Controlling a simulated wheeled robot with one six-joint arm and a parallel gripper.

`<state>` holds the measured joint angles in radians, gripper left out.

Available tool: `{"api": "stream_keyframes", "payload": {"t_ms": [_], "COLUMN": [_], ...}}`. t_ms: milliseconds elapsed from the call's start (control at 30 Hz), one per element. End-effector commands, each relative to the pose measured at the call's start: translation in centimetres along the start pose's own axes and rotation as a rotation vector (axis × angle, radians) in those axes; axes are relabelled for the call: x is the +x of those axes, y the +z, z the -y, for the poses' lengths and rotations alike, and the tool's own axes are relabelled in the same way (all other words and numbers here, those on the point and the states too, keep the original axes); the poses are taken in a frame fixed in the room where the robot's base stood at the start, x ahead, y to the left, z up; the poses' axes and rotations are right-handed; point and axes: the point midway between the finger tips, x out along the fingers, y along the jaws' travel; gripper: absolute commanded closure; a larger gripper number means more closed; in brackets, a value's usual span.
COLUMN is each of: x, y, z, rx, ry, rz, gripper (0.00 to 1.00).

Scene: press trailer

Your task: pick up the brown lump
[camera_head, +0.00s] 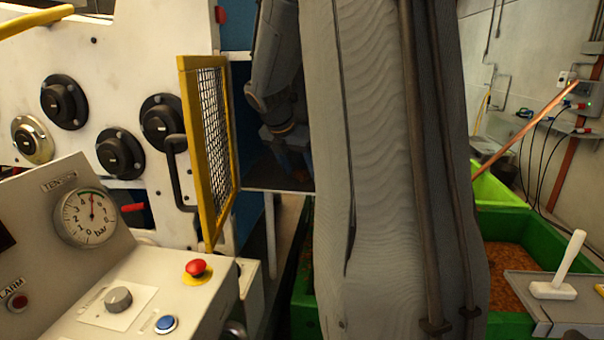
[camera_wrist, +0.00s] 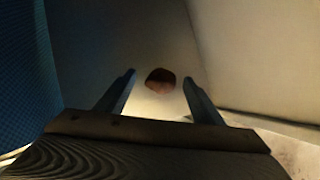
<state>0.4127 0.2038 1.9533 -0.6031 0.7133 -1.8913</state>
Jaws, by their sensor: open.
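The brown lump (camera_wrist: 160,81) shows in the wrist view as a small, dark reddish-brown rounded piece on a pale surface (camera_wrist: 110,40). My gripper (camera_wrist: 159,80) is open, with one finger to the left of the lump and one to the right. There is a visible gap on each side, and I cannot tell how far the lump is from the fingertips in depth. In the head view the end of my arm reaches into the dark opening behind the yellow mesh door; the lump cannot be made out there.
The yellow-framed mesh door (camera_head: 208,150) stands open left of my arm. A control panel (camera_head: 110,290) with a red button (camera_head: 196,268) is at the front left. A pale wall (camera_wrist: 260,60) stands close right in the wrist view.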

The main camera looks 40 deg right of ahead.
Motion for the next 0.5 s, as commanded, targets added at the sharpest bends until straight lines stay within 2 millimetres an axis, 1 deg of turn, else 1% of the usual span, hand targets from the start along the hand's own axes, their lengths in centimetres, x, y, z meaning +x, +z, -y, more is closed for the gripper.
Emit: {"api": "stream_keyframes", "payload": {"t_ms": [233,267,500], "x": [0.31,0.31,0.29], "y": [0.01,0.01,0.03], "z": [0.07,0.07,0.09], "rx": [0.002,0.002,0.002], "ry": [-0.001,-0.001,-0.001], "rz": [0.000,0.000,0.000], "gripper": [0.39,0.41,0.81]}}
